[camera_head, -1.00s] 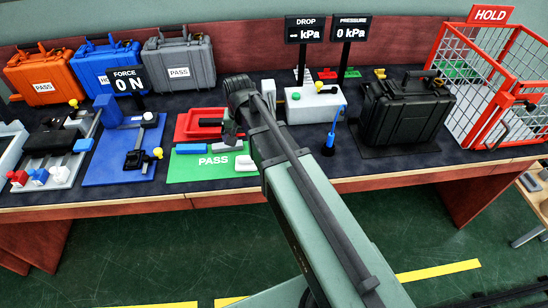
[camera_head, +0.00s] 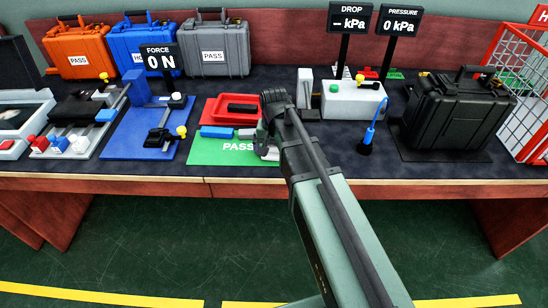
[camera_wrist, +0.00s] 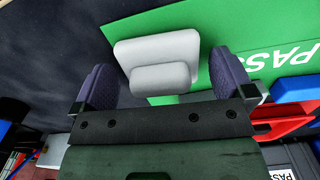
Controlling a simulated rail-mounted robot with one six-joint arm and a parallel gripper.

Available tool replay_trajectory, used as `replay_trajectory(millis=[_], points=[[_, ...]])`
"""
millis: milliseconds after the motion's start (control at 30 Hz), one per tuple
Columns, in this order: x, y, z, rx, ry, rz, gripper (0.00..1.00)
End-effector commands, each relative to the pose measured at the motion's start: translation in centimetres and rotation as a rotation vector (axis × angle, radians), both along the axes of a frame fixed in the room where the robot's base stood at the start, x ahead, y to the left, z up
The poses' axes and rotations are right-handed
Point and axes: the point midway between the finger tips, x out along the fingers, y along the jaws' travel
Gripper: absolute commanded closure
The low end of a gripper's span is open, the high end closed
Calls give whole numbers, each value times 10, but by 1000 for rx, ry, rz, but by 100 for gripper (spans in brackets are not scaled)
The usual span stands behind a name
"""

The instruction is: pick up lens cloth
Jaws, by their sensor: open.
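No item is plainly marked as the lens cloth. A pale grey-white pad with a smaller rounded block (camera_wrist: 160,77) on its near side lies at the edge of the green PASS mat in the wrist view, and could be it. My gripper (camera_wrist: 163,66) is open, with one dark purple finger on each side of this piece. I cannot tell whether the fingers touch it. In the head view my gripper (camera_head: 262,142) is low over the right part of the green mat (camera_head: 215,157), and a pale piece (camera_head: 271,153) shows partly hidden beside it.
A red tray (camera_head: 228,108) and a blue block (camera_head: 217,132) are close by on the left. A white box (camera_head: 352,100), a blue-handled tool (camera_head: 372,128) and a black case (camera_head: 455,112) stand to the right.

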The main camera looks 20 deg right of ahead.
Motion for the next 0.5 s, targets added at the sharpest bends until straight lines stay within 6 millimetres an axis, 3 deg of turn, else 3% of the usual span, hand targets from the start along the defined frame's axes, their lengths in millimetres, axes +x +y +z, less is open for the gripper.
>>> replay_trajectory(millis=[67,367,500], points=[[0,0,2,0,0,0,0],[0,0,2,0,0,0,44],[0,0,2,0,0,0,44]])
